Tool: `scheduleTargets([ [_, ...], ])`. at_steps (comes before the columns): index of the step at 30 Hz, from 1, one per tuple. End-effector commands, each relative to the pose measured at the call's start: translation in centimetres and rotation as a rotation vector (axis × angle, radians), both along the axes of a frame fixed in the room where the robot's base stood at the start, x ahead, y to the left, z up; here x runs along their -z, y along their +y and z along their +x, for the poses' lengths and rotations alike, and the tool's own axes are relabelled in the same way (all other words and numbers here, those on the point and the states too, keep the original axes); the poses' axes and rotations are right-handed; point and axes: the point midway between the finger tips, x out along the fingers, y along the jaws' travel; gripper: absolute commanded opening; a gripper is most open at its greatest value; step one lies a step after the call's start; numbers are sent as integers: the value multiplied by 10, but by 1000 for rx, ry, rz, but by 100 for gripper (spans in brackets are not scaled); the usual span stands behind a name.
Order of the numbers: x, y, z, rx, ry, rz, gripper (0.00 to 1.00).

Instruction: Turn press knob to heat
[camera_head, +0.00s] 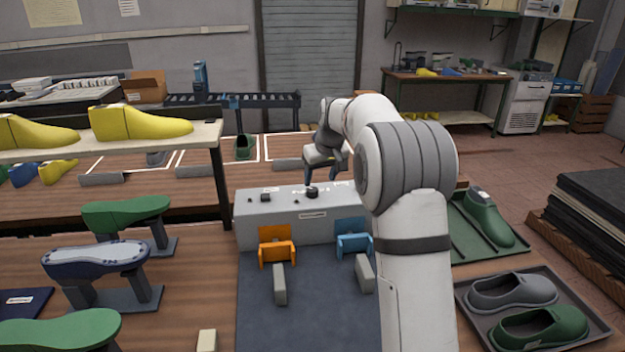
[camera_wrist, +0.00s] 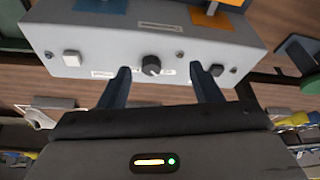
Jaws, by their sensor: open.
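The press is a light grey box (camera_head: 285,222) with controls on its top; the wrist view shows it from the far side (camera_wrist: 110,40). Its round black knob (camera_head: 312,192) carries a pale pointer mark, clearer in the wrist view (camera_wrist: 151,65). I cannot read the labels near it. My gripper (camera_head: 321,181) is above the knob, its fingers pointing down. In the wrist view my gripper (camera_wrist: 160,71) is open, with the knob showing between the fingertips. Neither finger visibly touches the knob, and nothing is held.
A second dark control (camera_wrist: 216,70) and a white button (camera_wrist: 72,58) flank the knob. Orange (camera_head: 276,247) and blue (camera_head: 353,243) holders stand at the press front. A shelf with yellow lasts (camera_head: 140,123) stands left. A tray (camera_head: 490,320) with shoes lies right.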

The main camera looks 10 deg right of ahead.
Motion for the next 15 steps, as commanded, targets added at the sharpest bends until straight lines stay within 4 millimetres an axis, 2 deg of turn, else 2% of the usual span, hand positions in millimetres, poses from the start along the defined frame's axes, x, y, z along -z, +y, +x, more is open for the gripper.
scheduleTargets([
  [1,3,-1,19,-11,-4,1,58],
  [3,10,-2,40,-25,-13,2,58],
  [6,20,-4,62,-44,-24,2,58],
  [9,26,-4,76,-57,-32,2,58],
  [15,39,-4,88,-65,-36,3,58],
])
